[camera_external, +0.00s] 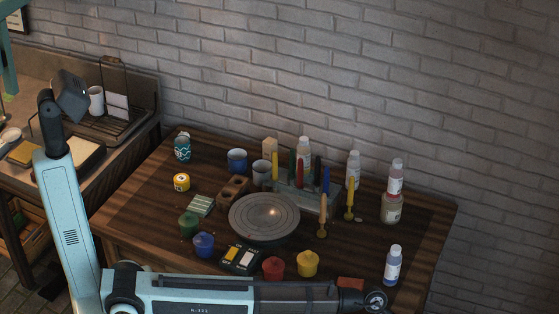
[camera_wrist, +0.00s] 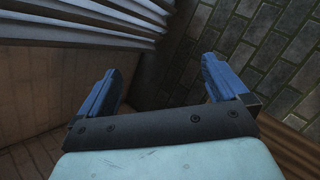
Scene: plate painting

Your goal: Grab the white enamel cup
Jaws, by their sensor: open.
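A white cup (camera_external: 96,100) stands on the rack of the side counter at the left of the external view. A pale grey-white cup (camera_external: 262,173) stands on the wooden table, just right of a blue cup (camera_external: 237,161). I cannot tell which of the two pale cups is enamel. My gripper (camera_wrist: 160,66) shows in the wrist view with its two blue fingers wide apart and nothing between them. It faces slatted wood and floor tiles, with no cup in that view. In the external view my arm crosses the front, and I cannot make out the fingers.
A round grey turntable (camera_external: 264,218) sits mid-table. Around it are several paint pots, a brick-like block (camera_external: 233,190), a brush holder (camera_external: 309,192) with upright brushes, and several bottles, one at the right (camera_external: 393,265). The table's (camera_external: 148,215) left side has bare room.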

